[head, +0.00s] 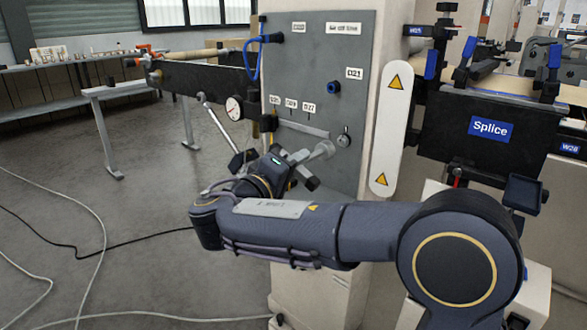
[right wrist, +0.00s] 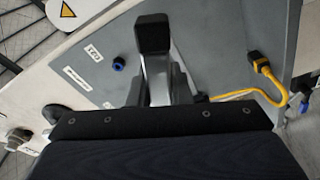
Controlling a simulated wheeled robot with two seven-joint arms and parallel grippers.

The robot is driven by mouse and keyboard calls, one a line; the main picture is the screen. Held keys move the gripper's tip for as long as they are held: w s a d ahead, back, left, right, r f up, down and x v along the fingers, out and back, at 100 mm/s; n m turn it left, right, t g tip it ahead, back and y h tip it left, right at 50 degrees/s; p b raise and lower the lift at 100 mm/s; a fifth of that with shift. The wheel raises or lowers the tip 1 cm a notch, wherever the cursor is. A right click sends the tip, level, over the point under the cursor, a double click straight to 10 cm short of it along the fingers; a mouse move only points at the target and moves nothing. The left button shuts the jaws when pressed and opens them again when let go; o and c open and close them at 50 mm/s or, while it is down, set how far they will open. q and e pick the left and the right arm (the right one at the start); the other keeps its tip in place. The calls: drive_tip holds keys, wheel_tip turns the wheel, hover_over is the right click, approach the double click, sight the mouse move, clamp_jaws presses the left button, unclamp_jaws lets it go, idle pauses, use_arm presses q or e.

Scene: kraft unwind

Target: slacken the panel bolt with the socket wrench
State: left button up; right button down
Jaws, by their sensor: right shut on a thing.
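The panel bolt (head: 343,140) shows on the grey panel (head: 330,60), at its lower right in the head view. My right gripper (head: 292,168) is in front of the panel, left of and a little below the bolt, and is shut on the socket wrench (head: 322,150). The wrench's silver end points right, close beside the bolt; I cannot tell whether they touch. In the right wrist view a black fingertip of the right gripper (right wrist: 160,70) stands before the panel, with silver metal beside it. Much of the wrench is hidden by the gripper. My left gripper is not in view.
A dial gauge (head: 234,108) and a slanting silver rod (head: 220,128) are left of the panel. A blue hose (head: 254,62) loops at its upper left. A white plate with warning signs (head: 391,128) stands right of the bolt. Cables lie on the open floor (head: 110,240).

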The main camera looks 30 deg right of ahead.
sight(320, 151)
drive_tip(key=shift+s+p+x, duration=0.1)
drive_tip(key=shift+p+x, duration=0.15)
drive_tip(key=shift+x, duration=0.7)
drive_tip(key=shift+s+p+x, duration=0.15)
drive_tip(key=shift+p+x, duration=0.05)
drive_tip(key=shift+x, duration=0.75)
drive_tip(key=shift+w+d+f, duration=0.1)
drive_tip(key=shift+d, duration=0.1)
drive_tip(key=shift+b+x, duration=0.85)
drive_tip(key=shift+b, duration=0.05)
idle(0.8)
drive_tip(key=shift+r+n+p, duration=0.2)
drive_tip(key=shift+n+p, duration=0.5)
drive_tip(key=shift+p, duration=0.25)
drive_tip(key=shift+d+f+n+p, duration=0.1)
drive_tip(key=shift+n+p, duration=0.3)
drive_tip(key=shift+p, duration=0.05)
drive_tip(key=shift+f, duration=0.15)
